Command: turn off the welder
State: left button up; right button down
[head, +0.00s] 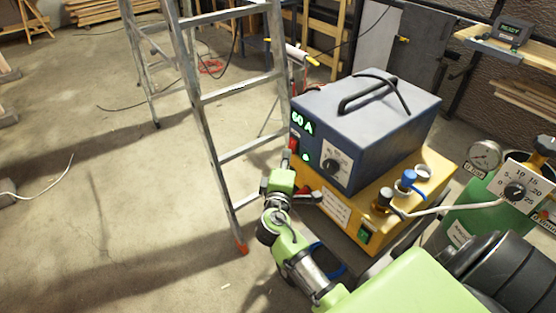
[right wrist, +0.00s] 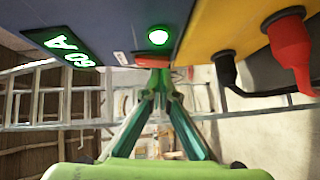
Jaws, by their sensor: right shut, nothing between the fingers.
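The welder is a dark blue box (head: 395,125) with a black handle on top. Its display (head: 302,123) glows green with "60 A", and it also shows in the right wrist view (right wrist: 75,50). A round green lamp (right wrist: 158,37) on its front is lit. A red switch (right wrist: 150,59) sits near the lamp, partly hidden by my fingertips. A dial with a black knob (head: 331,165) is on the same front. My right gripper (head: 287,158) is shut and empty, its tips at the red switch; I cannot tell whether they touch it. My left gripper is not in view.
The welder stands on a yellow unit (head: 340,215) with hose fittings. An aluminium stepladder (head: 205,130) stands close on the left. A green cylinder (head: 470,215) with gauges is at the right. Open concrete floor (head: 90,200) lies at the left.

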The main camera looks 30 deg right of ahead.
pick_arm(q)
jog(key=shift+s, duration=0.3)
pick_arm(e)
jog(key=shift+d+f, duration=0.1)
jog(key=shift+d, duration=0.2)
pick_arm(q)
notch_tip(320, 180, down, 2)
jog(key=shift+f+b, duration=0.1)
jog(key=shift+b, duration=1)
pick_arm(e)
jog(key=shift+w+d+f+n+h, duration=0.1)
jog(key=shift+d+n+h, duration=0.2)
jog(key=shift+h, duration=0.1)
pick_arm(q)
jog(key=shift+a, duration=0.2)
pick_arm(e)
jog(key=shift+f, duration=0.15)
